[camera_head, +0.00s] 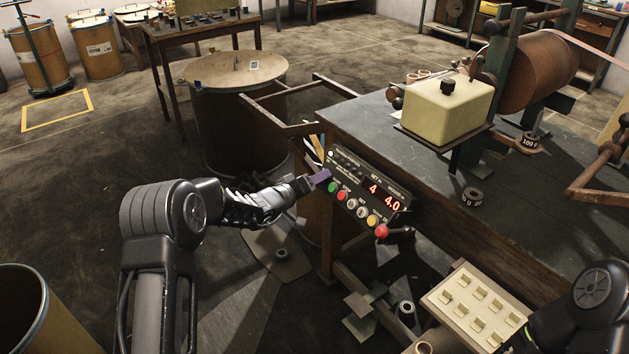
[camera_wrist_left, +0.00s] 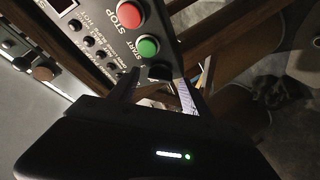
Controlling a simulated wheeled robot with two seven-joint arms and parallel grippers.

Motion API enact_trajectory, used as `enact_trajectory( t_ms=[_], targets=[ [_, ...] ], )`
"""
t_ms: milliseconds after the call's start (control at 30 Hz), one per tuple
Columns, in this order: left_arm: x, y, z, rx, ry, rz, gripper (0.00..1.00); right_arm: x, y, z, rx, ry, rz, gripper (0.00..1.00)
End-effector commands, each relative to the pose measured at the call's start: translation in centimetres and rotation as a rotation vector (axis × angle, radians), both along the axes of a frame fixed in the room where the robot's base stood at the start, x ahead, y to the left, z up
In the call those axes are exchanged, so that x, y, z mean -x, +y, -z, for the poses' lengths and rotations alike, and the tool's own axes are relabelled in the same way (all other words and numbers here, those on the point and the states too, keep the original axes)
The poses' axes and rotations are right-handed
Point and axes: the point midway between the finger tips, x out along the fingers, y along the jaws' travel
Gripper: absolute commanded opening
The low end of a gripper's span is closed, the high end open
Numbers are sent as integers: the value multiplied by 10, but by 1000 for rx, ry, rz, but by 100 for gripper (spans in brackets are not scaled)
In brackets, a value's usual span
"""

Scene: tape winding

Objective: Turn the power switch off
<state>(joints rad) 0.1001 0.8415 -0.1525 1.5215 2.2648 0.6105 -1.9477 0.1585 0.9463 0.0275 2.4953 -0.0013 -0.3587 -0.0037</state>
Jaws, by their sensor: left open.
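The control panel (camera_head: 366,190) is mounted at the near left corner of the dark workbench, with red lit digits and a row of coloured buttons. In the left wrist view its green START button (camera_wrist_left: 148,47) and red STOP button (camera_wrist_left: 130,15) are close. A small black part (camera_wrist_left: 160,72), possibly the power switch, sits at the panel edge below START; its position cannot be read. My left gripper (camera_head: 317,181) is open at the panel's left end, its fingertips (camera_wrist_left: 160,86) on either side of this part. Contact is unclear. My right gripper is out of view.
A cream box (camera_head: 448,110) and a large brown roll (camera_head: 537,70) stand on the workbench (camera_head: 475,230). A beige tray (camera_head: 473,303) of small pieces is at the lower right. A wood-topped drum (camera_head: 240,70) stands behind my left arm.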

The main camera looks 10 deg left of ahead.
Motion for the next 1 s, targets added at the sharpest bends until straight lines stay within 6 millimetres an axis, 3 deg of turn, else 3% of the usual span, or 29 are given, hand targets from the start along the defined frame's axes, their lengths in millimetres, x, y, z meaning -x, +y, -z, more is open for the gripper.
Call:
enact_trajectory(
  t_ms=[300, 1000],
  targets=[
    [-2, -1, 1, 0, 1, -1, 56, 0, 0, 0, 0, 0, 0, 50],
    [-2, -1, 1, 0, 1, -1, 0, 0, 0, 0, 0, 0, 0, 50]
  ],
)
